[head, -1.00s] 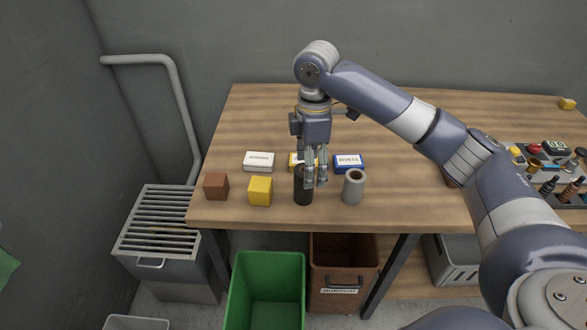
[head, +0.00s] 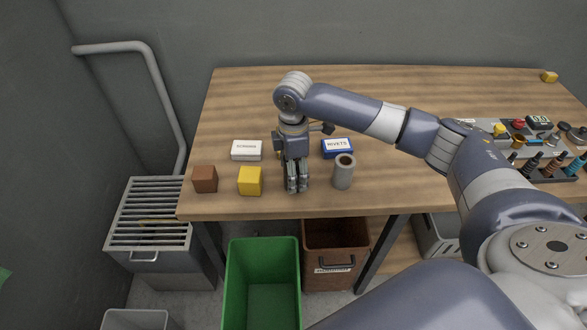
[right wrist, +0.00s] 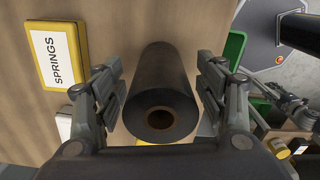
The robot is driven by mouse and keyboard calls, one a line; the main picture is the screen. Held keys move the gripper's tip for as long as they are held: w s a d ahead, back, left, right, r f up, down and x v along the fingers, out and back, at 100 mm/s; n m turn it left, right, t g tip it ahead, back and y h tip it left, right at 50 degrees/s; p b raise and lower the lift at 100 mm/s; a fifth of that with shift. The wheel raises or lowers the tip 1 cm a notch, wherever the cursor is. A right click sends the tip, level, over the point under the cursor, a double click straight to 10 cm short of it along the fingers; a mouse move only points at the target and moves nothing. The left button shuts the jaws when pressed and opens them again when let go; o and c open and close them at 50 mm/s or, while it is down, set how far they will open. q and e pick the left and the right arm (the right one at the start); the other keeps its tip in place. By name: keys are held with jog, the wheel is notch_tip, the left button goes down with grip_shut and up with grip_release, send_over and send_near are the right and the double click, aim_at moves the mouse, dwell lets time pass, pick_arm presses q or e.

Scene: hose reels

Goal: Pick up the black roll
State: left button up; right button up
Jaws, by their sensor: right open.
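The black roll (right wrist: 160,85) is a dark cylinder with a brown core. In the right wrist view it lies between the two fingers of my right gripper (right wrist: 160,62), with a gap visible on each side. The fingers are spread and not closed on it. In the head view my right gripper (head: 297,182) points down near the front edge of the table and hides the roll. My left gripper is in neither view.
A grey roll (head: 343,172) stands just right of the gripper. A yellow block (head: 250,181) and a brown block (head: 205,179) stand left. Behind are a white box (head: 246,150) and a blue RIVETS box (head: 337,148). A green bin (head: 264,250) stands below the table edge.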

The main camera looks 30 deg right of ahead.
jog(key=shift+s+f, duration=0.1)
jog(key=shift+f, duration=0.45)
jog(key=c, duration=1.2)
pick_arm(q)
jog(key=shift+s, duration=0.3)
pick_arm(e)
jog(key=shift+c, duration=0.2)
